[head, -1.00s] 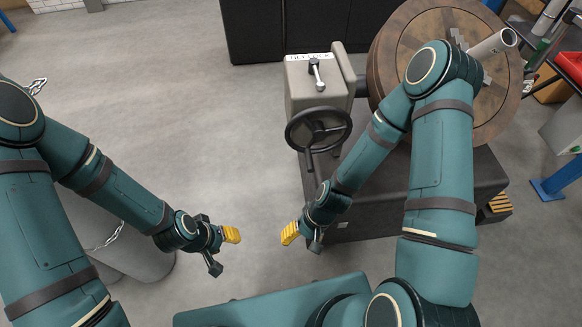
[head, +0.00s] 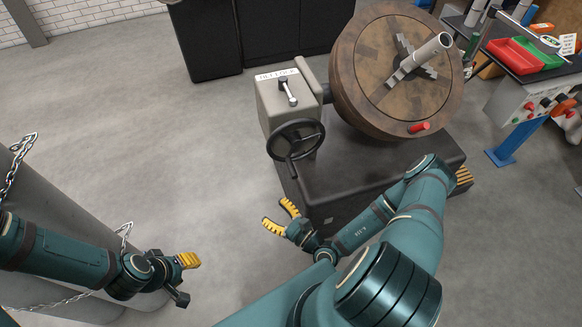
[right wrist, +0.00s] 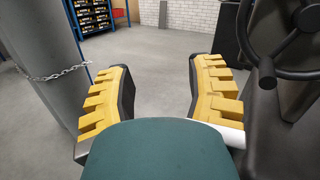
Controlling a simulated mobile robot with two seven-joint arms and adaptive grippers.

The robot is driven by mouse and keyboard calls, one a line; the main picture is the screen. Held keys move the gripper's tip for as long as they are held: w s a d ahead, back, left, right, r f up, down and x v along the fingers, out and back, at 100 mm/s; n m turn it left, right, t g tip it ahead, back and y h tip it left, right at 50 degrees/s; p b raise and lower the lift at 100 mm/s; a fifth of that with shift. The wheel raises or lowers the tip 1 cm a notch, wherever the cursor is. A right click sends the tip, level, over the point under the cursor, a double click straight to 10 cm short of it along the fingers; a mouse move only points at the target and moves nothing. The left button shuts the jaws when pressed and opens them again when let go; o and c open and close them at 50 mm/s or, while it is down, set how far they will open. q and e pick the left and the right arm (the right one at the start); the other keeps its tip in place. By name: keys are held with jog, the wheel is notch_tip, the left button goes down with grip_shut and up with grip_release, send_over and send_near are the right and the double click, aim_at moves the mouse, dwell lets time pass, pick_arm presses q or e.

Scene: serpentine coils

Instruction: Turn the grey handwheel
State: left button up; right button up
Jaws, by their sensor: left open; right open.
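The handwheel (head: 296,124) looks dark grey to black, with spokes and a handle sticking out below its hub. It is mounted on the front of a beige-grey gearbox (head: 268,100). Part of its rim and the handle also show at the right of the right wrist view (right wrist: 289,40). My right gripper (head: 277,216) is open and empty, below and slightly left of the wheel, apart from it. Its two yellow fingers are spread in the right wrist view (right wrist: 160,95). My left gripper (head: 190,261) is open at lower left, far from the wheel.
A large round wooden-faced disc (head: 360,70) with a pale tube stands right of the gearbox on a dark base (head: 400,160). Grey cylinders with chains (head: 60,205) stand at the left. A bench with red and green trays (head: 515,57) is at upper right. Floor left of the base is clear.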

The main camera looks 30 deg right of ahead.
aim_at(293, 172)
jog(key=s+d+f+m+h, duration=0.25)
jog(key=d+m+h, duration=0.35)
jog(key=d+h, duration=0.45)
jog(key=x, duration=0.4)
jog(key=f+x, duration=0.1)
jog(key=x, duration=0.4)
jog(key=b+x, duration=0.1)
jog(key=x, duration=0.4)
jog(key=shift+w+a+f, duration=0.2)
jog(key=shift+w+a, duration=0.05)
jog(key=shift+w, duration=0.05)
jog(key=shift+o, duration=0.3)
grip_shut()
